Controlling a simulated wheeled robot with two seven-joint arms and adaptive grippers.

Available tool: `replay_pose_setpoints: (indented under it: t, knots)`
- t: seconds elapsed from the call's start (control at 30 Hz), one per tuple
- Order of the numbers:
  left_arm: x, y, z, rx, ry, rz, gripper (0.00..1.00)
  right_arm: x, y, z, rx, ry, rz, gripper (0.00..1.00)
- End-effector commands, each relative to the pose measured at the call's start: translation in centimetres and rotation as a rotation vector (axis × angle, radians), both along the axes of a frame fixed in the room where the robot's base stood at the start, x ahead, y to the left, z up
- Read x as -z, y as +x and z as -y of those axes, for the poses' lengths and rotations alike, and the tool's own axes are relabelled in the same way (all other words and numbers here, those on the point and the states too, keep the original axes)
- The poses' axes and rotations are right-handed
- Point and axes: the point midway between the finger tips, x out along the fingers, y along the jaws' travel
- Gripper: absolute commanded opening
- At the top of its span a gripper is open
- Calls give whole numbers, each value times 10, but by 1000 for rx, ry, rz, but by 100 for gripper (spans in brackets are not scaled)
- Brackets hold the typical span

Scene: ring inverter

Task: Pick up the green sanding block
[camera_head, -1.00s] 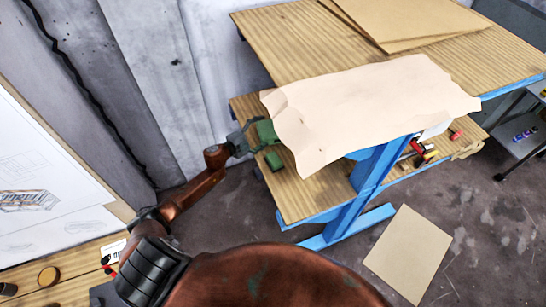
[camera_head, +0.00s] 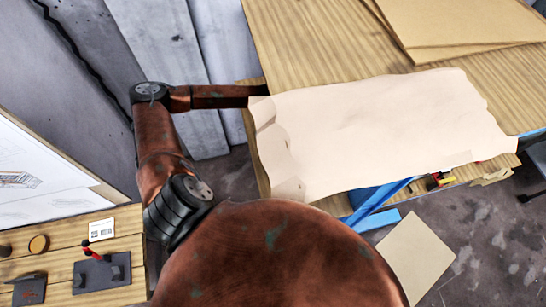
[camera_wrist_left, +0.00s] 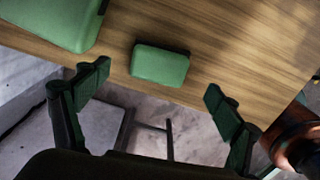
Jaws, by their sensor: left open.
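The green sanding block (camera_wrist_left: 160,66) lies on the wooden shelf near its edge in the left wrist view. It is a small rounded green block with a dark strip at its upper right side. My left gripper (camera_wrist_left: 156,82) is open, with one green-padded finger on each side of the block in the picture; I cannot tell how far above or short of it the fingers are. In the head view my left arm reaches in from the left, and its gripper and the block are hidden behind the beige sheet.
A larger green object (camera_wrist_left: 55,18) lies on the shelf at the upper left of the wrist view. The beige sheet (camera_head: 370,130) overhangs the workbench (camera_head: 310,45). A board (camera_head: 415,255) lies on the floor. Brown sheets (camera_head: 450,20) are stacked at the back.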

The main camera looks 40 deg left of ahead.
Motion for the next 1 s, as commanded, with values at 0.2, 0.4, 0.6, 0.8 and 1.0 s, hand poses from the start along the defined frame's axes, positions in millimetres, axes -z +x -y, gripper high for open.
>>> replay_pose_setpoints:
  t: [0.2,0.4,0.6,0.8,1.0]
  knots:
    - [23,-3,-2,-8,-3,-4,86,-8,-31,4,8,-4,-38,86]
    - [52,-4,-2,-6,-5,-2,86,-18,-8,2,2,-3,-9,86]
    - [64,-3,-1,-4,-6,1,86,-20,11,1,-2,0,17,86]
    - [64,-3,-1,-2,-5,0,83,-19,5,-2,0,2,8,86]
    - [64,-2,-1,-2,-5,0,69,-18,-10,-4,4,4,-10,86]
